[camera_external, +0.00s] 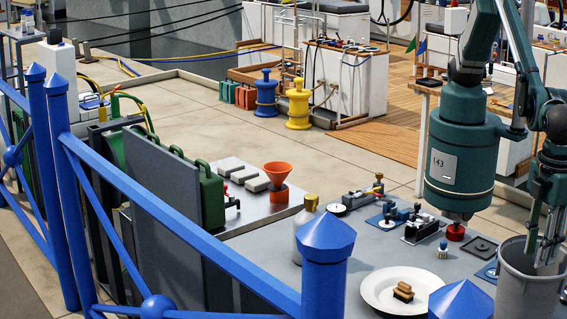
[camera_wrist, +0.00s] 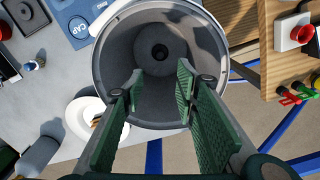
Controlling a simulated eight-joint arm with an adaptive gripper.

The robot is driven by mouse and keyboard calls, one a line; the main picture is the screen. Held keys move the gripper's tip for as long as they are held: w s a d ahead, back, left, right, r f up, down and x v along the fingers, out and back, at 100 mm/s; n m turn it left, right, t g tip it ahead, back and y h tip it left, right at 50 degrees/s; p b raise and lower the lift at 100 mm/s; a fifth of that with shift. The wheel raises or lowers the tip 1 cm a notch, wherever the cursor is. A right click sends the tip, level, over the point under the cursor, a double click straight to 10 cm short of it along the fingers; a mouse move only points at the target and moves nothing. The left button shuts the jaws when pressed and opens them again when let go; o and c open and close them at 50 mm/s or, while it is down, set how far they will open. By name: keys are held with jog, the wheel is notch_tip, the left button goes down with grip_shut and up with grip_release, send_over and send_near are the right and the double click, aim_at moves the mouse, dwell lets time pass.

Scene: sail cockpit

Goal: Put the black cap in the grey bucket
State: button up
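The grey bucket (camera_external: 518,290) stands at the right end of the grey table. In the wrist view the bucket (camera_wrist: 104,62) lies open below my gripper (camera_wrist: 158,85). A dark round piece with a small centre (camera_wrist: 160,52) shows at the bucket's bottom and looks like the black cap. My gripper's two green fingers are spread apart with nothing between them. In the external view my gripper (camera_external: 543,240) points down at the bucket's mouth, its tips partly hidden by the rim. A blue mat marked "CAP" (camera_wrist: 78,30) is bare in its visible part.
A white plate (camera_external: 380,303) with a brown brush (camera_external: 403,292) is left of the bucket. A small blue-topped bottle (camera_external: 442,249), a red knob (camera_external: 456,231) and fittings on blue mats stand behind. A wooden bench with a red button (camera_wrist: 300,33) is beside the bucket in the wrist view.

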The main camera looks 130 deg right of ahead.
jog(key=shift+r, duration=0.15)
dwell(0.5)
notch_tip(320, 180, up, 7)
jog(key=p, duration=0.1)
dwell(0.5)
dwell(0.4)
